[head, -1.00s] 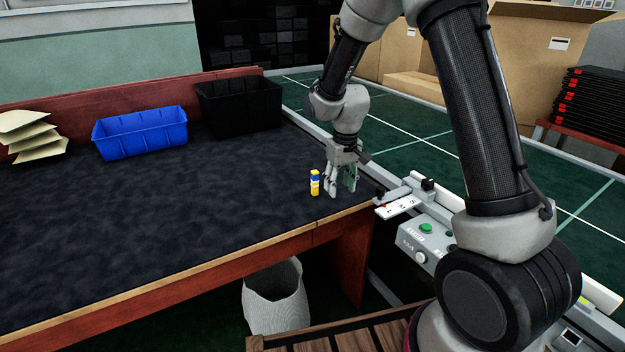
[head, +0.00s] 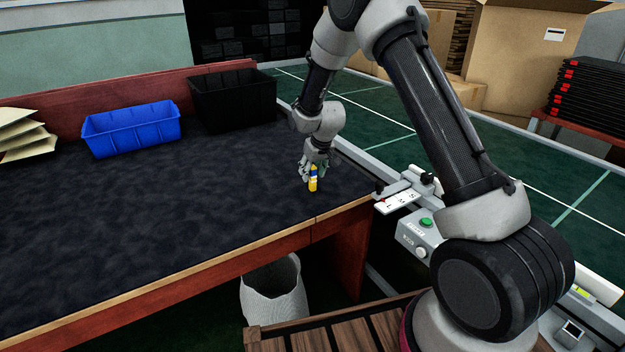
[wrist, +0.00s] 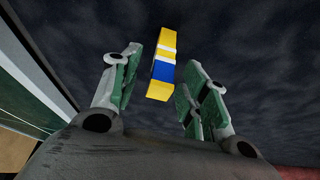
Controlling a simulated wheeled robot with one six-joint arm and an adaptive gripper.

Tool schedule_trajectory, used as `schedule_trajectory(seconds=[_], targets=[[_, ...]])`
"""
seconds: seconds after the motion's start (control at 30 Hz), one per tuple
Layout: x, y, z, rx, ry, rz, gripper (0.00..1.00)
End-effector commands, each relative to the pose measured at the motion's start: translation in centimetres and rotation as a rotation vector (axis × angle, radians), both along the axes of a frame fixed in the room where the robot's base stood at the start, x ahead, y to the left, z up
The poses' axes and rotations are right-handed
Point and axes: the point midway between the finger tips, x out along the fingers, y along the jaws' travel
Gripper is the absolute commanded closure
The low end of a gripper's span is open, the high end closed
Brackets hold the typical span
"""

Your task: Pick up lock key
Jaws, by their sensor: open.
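The lock key appears to be a small upright yellow, blue and white block (head: 313,180) on the dark tabletop (head: 190,215), near its right end. My gripper (head: 315,170) is low over the table, right behind the block in the head view, and partly hidden by it. In the wrist view the block (wrist: 162,68) lies between the two open green-padded fingers (wrist: 157,82), towards their tips. Dark surface shows between the block and each finger, more on the right finger's side near the tips. I cannot tell whether either pad touches it.
A blue bin (head: 132,128) and a black bin (head: 233,98) stand at the back of the table. A control box with a green button (head: 425,223) is beyond the table's right edge. The table's middle is clear. A white waste basket (head: 274,293) stands below the front edge.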

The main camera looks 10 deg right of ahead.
Motion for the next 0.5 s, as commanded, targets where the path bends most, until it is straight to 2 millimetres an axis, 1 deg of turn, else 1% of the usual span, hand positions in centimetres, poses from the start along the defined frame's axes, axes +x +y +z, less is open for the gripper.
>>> schedule_trajectory(seconds=[0.17,0.27,0.4,0.43,0.5], targets=[[-0.01,0.00,0.00,0.000,0.000,0.000,0.55],[-0.02,0.00,0.00,0.000,0.001,0.000,0.72],[-0.03,-0.01,0.00,0.000,0.001,0.000,0.97],[-0.03,-0.01,0.01,0.000,0.001,0.000,1.00],[-0.02,-0.01,0.02,0.000,0.000,0.000,1.00]])
